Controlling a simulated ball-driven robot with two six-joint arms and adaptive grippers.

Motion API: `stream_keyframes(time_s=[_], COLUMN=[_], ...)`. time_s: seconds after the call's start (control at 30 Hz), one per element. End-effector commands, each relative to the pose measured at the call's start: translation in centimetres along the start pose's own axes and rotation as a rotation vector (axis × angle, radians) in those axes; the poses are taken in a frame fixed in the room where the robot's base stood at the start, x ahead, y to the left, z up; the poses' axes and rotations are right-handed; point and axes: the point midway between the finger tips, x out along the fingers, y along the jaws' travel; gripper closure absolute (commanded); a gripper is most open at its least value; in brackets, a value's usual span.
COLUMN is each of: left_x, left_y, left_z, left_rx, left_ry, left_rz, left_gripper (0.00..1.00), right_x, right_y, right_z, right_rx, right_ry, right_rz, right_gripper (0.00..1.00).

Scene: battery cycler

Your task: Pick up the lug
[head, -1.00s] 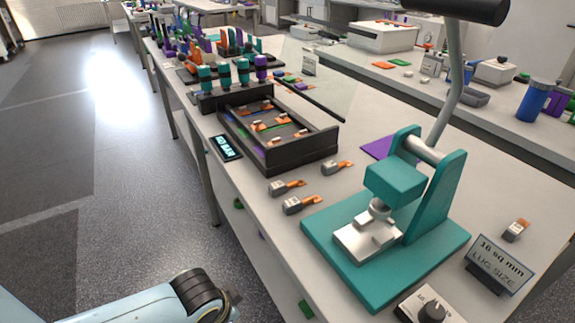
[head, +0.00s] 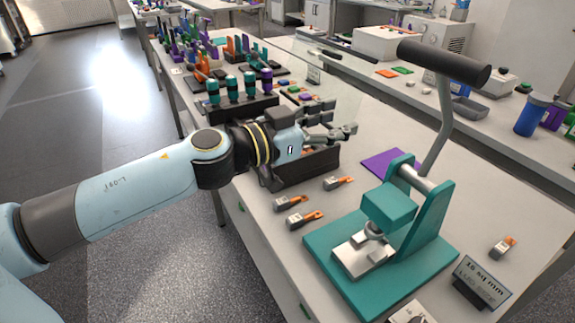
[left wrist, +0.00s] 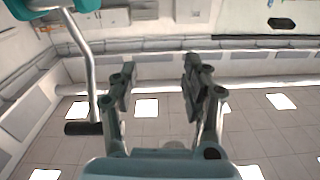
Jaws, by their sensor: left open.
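Several lugs with grey bodies and orange ends lie on the bench: one lug (head: 338,183) near the black tray, a second lug (head: 288,202), a third lug (head: 304,219) left of the teal press, and a fourth lug (head: 502,248) at the far right. My left gripper (head: 338,120) is open and empty above the black tray, beyond the three nearer lugs and apart from them. Its two fingers (left wrist: 158,88) stand apart in the left wrist view, with no lug between them. My right gripper is not in view.
The teal press (head: 345,265) stands in front, its black handle (head: 445,62) raised on a grey lever. The black tray (head: 305,170) is partly hidden by my left arm. A size sign (head: 483,282) stands at lower right.

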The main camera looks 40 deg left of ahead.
Motion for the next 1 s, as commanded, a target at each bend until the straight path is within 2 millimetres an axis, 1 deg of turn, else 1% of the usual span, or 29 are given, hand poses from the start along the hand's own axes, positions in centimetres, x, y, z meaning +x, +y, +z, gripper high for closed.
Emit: stream_keyframes(time_s=[0.03, 0.07, 0.1, 0.17, 0.2, 0.23, 0.27, 0.3, 0.4, 0.5, 0.6, 0.73, 1.0], left_x=[0.3, 0.3, 0.0, -0.9, -1.7, -2.4, -3.2, -4.2, -6.6, -8.2, -9.0, -8.9, -7.6], left_y=[1.5, 2.4, 3.2, 3.5, 3.0, 2.4, 1.6, 0.3, -3.0, -5.5, -6.6, -6.8, -6.4], left_z=[0.0, 0.6, 1.8, 4.1, 5.8, 7.0, 8.0, 9.3, 11.3, 12.2, 12.7, 13.7, 17.1], left_rx=[0.01, 0.008, 0.005, -0.002, -0.007, -0.012, -0.017, -0.024, -0.04, -0.053, -0.061, -0.063, -0.064], left_ry=[-0.047, -0.097, -0.187, -0.352, -0.474, -0.565, -0.654, -0.763, -0.977, -1.102, -1.156, -1.167, -1.164], left_rz=[0.13, 0.204, 0.286, 0.365, 0.386, 0.385, 0.374, 0.344, 0.232, 0.127, 0.07, 0.057, 0.06], left_gripper=[0.52, 0.52, 0.52, 0.52, 0.52, 0.52, 0.52, 0.52, 0.52, 0.52, 0.52, 0.52, 0.52], right_x=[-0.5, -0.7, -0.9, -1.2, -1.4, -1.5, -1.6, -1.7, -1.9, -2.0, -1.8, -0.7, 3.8], right_y=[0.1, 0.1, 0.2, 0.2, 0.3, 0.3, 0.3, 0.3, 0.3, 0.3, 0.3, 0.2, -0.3], right_z=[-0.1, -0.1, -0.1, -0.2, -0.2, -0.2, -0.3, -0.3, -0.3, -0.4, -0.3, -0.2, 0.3], right_rx=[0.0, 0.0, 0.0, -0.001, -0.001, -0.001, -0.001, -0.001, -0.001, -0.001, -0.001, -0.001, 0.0], right_ry=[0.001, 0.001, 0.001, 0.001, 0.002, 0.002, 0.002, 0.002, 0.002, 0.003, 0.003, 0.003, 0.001], right_rz=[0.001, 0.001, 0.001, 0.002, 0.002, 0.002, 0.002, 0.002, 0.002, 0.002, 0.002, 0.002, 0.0], right_gripper=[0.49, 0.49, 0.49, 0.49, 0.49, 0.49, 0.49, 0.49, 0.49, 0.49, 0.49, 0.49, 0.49])
